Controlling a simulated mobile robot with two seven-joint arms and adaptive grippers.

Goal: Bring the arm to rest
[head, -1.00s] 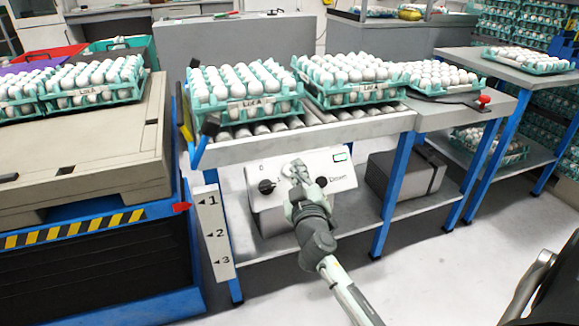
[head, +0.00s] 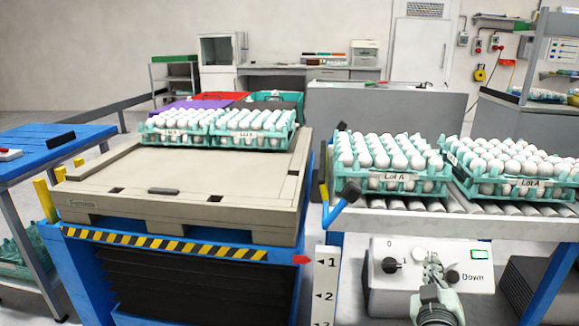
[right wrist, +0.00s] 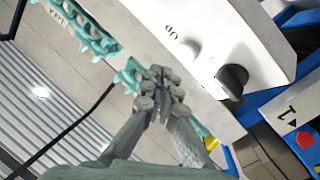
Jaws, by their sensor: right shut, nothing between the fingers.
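My right gripper (head: 432,262) is in front of the white control box (head: 385,288) under the roller table, at the lower right of the head view. Its fingers are together with nothing between them; the right wrist view also shows the closed fingers (right wrist: 160,92). The box has a dark knob (head: 390,265) on its left and a knob by the word "Down" on its right. In the right wrist view a dark knob (right wrist: 232,80) and the word "Up" show on the box beyond the fingertips. Whether the fingers touch the box I cannot tell. My left gripper is out of view.
Egg trays labelled Lot A (head: 395,185) stand on the roller table (head: 370,218) above the box. Two more egg trays (head: 250,140) sit at the back of the beige pallet (head: 180,215) on the blue lift. A blue table (head: 50,150) stands at the left.

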